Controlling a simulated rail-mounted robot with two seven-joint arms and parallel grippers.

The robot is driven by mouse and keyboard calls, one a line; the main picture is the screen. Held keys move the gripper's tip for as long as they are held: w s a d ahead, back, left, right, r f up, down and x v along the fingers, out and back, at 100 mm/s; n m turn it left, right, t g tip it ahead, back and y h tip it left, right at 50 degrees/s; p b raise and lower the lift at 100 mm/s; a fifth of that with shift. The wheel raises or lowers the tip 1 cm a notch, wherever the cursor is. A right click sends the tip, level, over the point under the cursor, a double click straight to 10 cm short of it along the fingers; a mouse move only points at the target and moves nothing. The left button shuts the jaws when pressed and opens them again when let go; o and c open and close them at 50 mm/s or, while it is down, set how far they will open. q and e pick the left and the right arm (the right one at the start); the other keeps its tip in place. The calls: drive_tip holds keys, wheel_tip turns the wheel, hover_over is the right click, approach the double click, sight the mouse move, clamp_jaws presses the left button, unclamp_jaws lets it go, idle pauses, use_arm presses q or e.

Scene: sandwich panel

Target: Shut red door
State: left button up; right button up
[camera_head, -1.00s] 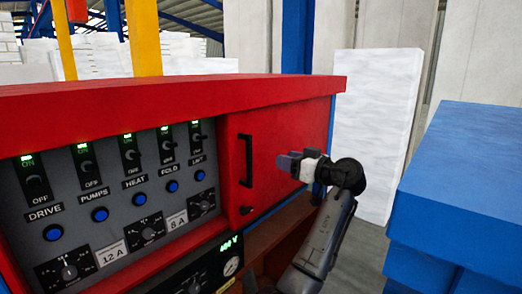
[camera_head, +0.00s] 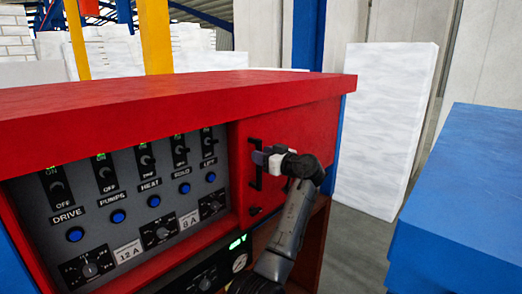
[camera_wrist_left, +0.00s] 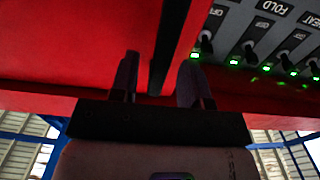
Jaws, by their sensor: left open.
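The red door (camera_head: 310,128) is at the right end of the red cabinet front, right of the switch panel. It looks about level with the front; I cannot tell if a small gap remains. Its upright black handle (camera_head: 254,182) is near its left edge, with a small dark knob (camera_head: 255,210) below. My left gripper (camera_head: 262,157) is open at the handle's upper part and hides some of it. In the left wrist view, the two fingers (camera_wrist_left: 158,65) stand on either side of the dark handle bar (camera_wrist_left: 170,40), not closed on it. My right gripper is out of view.
The grey switch panel (camera_head: 128,195) with lit switches and blue buttons is left of the door. The red cabinet top (camera_head: 190,105) overhangs the front. A blue block (camera_head: 470,190) stands at the right, with free grey floor (camera_head: 355,250) between.

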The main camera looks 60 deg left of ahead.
use_arm(q)
drive_tip(key=shift+s+a, duration=0.15)
drive_tip(key=shift+a, duration=0.35)
clamp_jaws()
idle(0.3)
